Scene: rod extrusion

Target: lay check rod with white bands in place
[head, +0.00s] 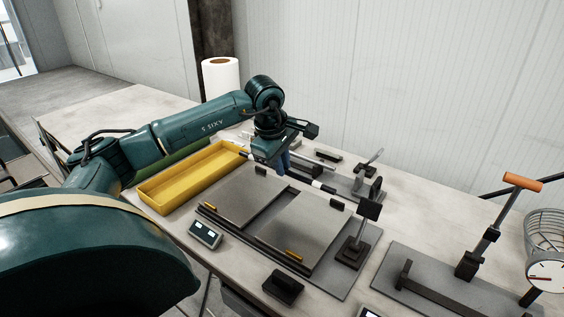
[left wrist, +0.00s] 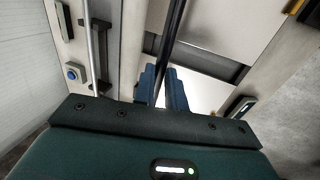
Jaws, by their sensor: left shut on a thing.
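The check rod is dark with white bands (head: 317,184). It lies slantwise at the back edge of the fixture, and part of it is hidden by my gripper. My left gripper (head: 284,164) comes down from above with its blue fingers shut on the rod. In the left wrist view, the dark rod (left wrist: 174,30) runs up from between the blue fingers (left wrist: 161,88). The fixture has two grey plates (head: 240,199) with a dark channel between them. I cannot tell whether the rod touches the fixture. My right gripper is not in view.
A yellow tray (head: 165,199) stands left of the fixture, with a paper roll (head: 220,78) behind. A small display box (head: 205,234) is in front. A dark stand (head: 357,248) rises at the fixture's right. A press with an orange handle (head: 523,181) stands farther right.

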